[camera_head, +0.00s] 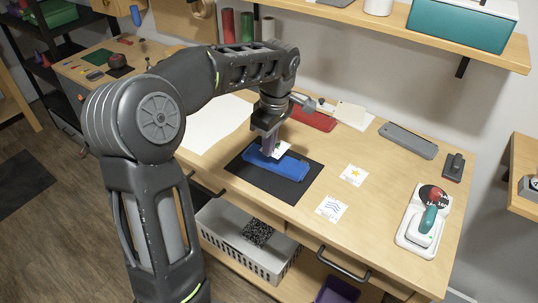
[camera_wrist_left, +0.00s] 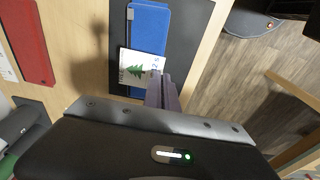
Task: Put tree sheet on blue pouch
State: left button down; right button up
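The blue pouch (camera_head: 283,168) lies flat on a black mat (camera_head: 292,193) on the workbench. In the left wrist view the pouch (camera_wrist_left: 149,30) shows its dark zip strip. My left gripper (camera_head: 269,148) is over the pouch, pointing down. In the left wrist view its fingers (camera_wrist_left: 161,92) are closed together at the edge of the tree sheet (camera_wrist_left: 136,66), a white sheet with a green tree. The sheet (camera_head: 281,149) overlaps the pouch's end; I cannot tell whether it touches it. The fingers hide one corner of it. My right gripper is not in view.
Star sheet (camera_head: 353,175) and wave sheet (camera_head: 331,208) lie right of the mat. A red pouch (camera_head: 313,120) and grey case (camera_head: 408,141) lie behind. A label device (camera_head: 427,222) stands at right. The bench around the sheets is clear.

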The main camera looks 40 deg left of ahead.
pick_arm(q)
notch_tip(320, 180, down, 4)
jog(key=shift+r, duration=0.15)
jog(key=c, duration=1.7)
grip_release()
